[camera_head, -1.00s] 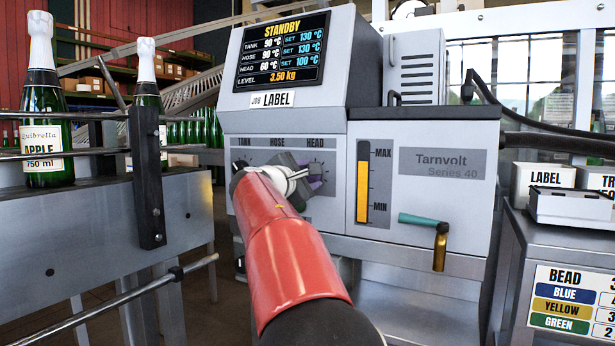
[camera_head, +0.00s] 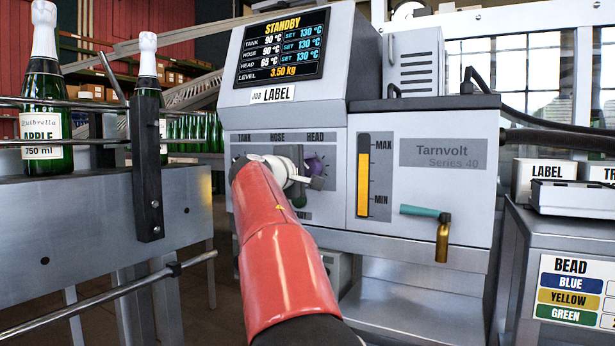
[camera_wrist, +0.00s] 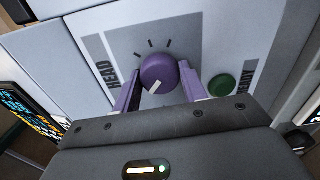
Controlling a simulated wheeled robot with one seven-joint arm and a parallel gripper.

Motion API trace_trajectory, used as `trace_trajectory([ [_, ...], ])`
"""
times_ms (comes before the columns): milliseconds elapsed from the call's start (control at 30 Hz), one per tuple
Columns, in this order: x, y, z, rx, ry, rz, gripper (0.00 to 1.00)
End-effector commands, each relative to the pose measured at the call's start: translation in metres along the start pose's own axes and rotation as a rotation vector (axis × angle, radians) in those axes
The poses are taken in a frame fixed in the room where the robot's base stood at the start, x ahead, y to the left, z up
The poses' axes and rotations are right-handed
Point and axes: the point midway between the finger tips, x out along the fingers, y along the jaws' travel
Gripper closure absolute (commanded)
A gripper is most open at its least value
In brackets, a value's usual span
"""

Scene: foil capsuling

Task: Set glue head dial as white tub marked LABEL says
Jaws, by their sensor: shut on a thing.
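The purple HEAD dial (camera_wrist: 157,74) sits on the grey panel of the glue machine (camera_head: 410,215), with a white pointer mark and tick marks around it. My gripper (camera_wrist: 158,84) has its two purple fingers on either side of the dial, shut on it. In the head view my gripper (camera_head: 308,178) is at the dial, which is partly hidden. The screen (camera_head: 282,48) reads STANDBY, with SET at 130 °C for tank, hose and head. The white tub marked LABEL (camera_head: 546,170) stands at the right; only its name is readable.
A green READY button (camera_wrist: 222,86) sits close beside the dial. A teal-handled valve (camera_head: 425,212) sticks out at the machine's front. A BEAD chart (camera_head: 575,290) is on the right cabinet. Bottles (camera_head: 42,110) and rails stand at left.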

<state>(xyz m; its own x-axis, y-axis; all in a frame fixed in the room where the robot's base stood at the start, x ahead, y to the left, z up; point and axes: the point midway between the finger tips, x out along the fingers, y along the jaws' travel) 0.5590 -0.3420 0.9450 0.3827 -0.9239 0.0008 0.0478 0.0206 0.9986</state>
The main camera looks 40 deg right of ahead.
Motion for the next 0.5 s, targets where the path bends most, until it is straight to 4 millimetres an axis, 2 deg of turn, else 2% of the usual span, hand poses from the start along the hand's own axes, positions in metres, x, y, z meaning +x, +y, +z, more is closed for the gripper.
trace_trajectory([
  [200, 0.0001, -0.0022, -0.0001, 0.094, -0.001, -0.002, 0.81],
  [500, 0.0002, -0.0014, -0.0002, 0.139, -0.001, -0.003, 0.81],
])
